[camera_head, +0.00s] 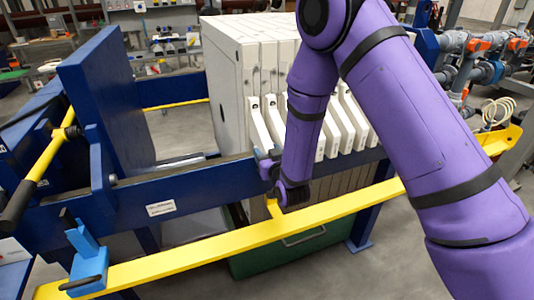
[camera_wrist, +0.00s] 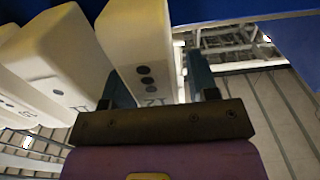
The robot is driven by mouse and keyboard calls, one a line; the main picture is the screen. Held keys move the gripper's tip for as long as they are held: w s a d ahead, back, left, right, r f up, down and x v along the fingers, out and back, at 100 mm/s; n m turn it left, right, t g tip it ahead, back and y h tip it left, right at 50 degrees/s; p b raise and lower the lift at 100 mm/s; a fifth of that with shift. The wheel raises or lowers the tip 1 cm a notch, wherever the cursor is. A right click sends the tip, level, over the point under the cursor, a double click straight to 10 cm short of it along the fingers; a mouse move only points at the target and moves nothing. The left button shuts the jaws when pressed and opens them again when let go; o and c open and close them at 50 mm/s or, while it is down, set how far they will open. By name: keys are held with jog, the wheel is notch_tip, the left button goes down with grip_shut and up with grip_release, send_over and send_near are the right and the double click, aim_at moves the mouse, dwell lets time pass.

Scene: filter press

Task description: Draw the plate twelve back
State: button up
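Plate twelve is the leftmost white filter plate in the stack; its handle (camera_head: 259,126) sticks out toward the near rail. My gripper (camera_head: 268,166) is at the handle's lower end in the head view. In the wrist view my gripper (camera_wrist: 160,78) has one finger on each side of the handle. A narrow gap shows between the handle and the right finger; contact at the left finger is unclear.
Neighbouring plate handles (camera_wrist: 62,52) stand close on the left in the wrist view. A blue upright press plate (camera_head: 108,98) stands across a wide open gap from the stack. A blue side rail (camera_head: 195,182) and a yellow bar (camera_head: 170,262) run along the near side.

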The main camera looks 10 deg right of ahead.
grip_shut()
jog(key=s+a, duration=0.3)
jog(key=a, duration=1)
jog(key=s+a, duration=0.4)
jog(key=a, duration=0.9)
jog(key=s+a, duration=0.4)
jog(key=a, duration=0.9)
jog(key=shift+s, duration=0.15)
jog(key=shift+o, duration=0.9)
grip_release()
jog(key=v, duration=1)
jog(key=shift+s, duration=0.35)
